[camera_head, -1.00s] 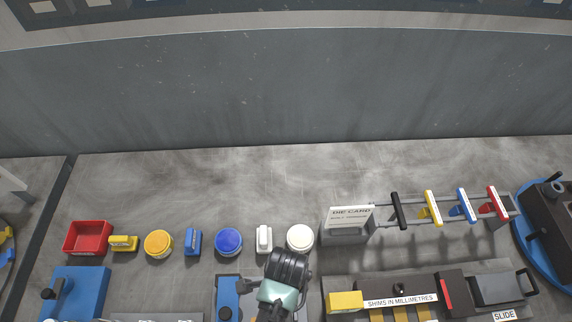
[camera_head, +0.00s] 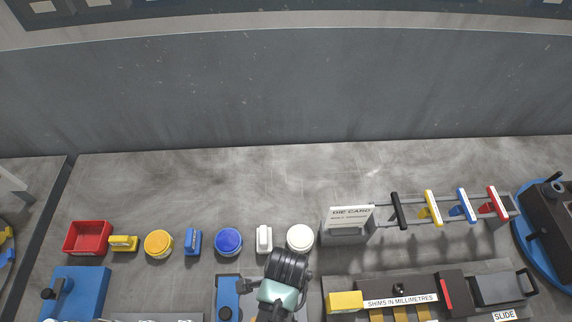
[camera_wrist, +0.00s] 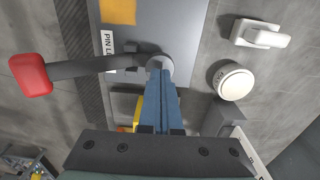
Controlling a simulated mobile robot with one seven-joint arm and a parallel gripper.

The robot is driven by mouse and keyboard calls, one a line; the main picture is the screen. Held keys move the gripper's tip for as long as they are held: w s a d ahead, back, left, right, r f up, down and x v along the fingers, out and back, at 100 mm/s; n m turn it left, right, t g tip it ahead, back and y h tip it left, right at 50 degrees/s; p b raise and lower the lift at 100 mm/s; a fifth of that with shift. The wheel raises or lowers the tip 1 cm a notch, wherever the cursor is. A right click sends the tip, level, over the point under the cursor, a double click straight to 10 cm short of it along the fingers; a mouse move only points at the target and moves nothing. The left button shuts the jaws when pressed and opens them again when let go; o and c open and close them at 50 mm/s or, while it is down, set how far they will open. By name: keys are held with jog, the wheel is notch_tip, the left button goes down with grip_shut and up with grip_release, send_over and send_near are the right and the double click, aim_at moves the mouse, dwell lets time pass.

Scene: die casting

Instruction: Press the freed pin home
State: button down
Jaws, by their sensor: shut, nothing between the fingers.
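My gripper (camera_wrist: 161,82) is shut and empty, its blue fingers side by side. The fingertips are at the round grey hub (camera_wrist: 160,65) of a lever; whether they touch it or stand just above it I cannot tell. The lever's grey arm (camera_wrist: 85,67) runs left to a red knob (camera_wrist: 31,75). Behind is a grey plate (camera_wrist: 150,25) with a partly covered label (camera_wrist: 107,48) starting "PIN L". The pin itself I cannot make out; the hub may hide it. In the head view my wrist (camera_head: 283,285) hides the fingers and hub.
A white jar (camera_head: 300,238) and a white clip-like block (camera_head: 264,238) stand just beyond. The die card (camera_head: 350,216), shim stand (camera_head: 400,300) with a yellow block (camera_head: 345,302), and hanging rack (camera_head: 450,208) are to the right.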

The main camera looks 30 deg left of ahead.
jog(key=shift+f, duration=0.15)
jog(key=shift+f+b, duration=0.85)
jog(key=shift+f, duration=0.3)
jog(key=shift+r, duration=0.2)
notch_tip(320, 180, up, 8)
jog(key=p, duration=0.8)
jog(key=shift+p, duration=0.35)
jog(key=shift+f, duration=0.1)
